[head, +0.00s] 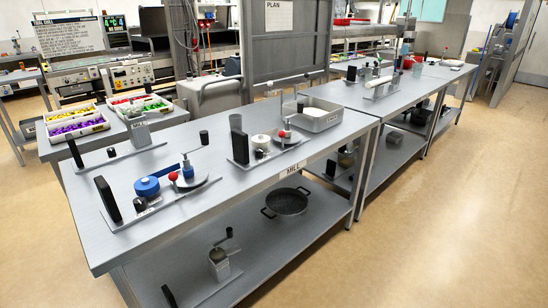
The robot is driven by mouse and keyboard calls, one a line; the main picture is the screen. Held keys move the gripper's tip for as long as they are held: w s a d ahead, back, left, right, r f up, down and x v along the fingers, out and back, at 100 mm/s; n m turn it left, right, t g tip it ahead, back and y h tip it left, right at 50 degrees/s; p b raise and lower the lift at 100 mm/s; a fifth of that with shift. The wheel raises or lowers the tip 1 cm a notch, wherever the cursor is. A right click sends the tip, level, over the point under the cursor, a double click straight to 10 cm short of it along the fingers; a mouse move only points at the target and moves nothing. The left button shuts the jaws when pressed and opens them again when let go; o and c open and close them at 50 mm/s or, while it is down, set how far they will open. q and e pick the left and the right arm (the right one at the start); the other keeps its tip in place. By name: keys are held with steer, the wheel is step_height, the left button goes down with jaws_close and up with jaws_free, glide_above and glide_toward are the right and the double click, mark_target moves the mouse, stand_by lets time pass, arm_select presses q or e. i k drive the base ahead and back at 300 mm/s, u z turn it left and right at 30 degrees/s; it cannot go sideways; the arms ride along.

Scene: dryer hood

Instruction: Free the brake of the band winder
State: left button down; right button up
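Two winder-like devices stand on the near metal table. Neither of my grippers is in view.
The near table (230,195) carries a grey mill-like device (140,133) and a grey tray (318,115). Its lower shelf holds a black pan (287,201) and a cranked device (219,262). Bins of coloured pieces (78,125) stand behind left. Open floor (440,220) lies to the right.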

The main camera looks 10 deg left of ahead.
mark_target(282, 135)
steer(key=z, duration=0.9)
steer(key=i, duration=1.65)
steer(key=u, duration=0.5)
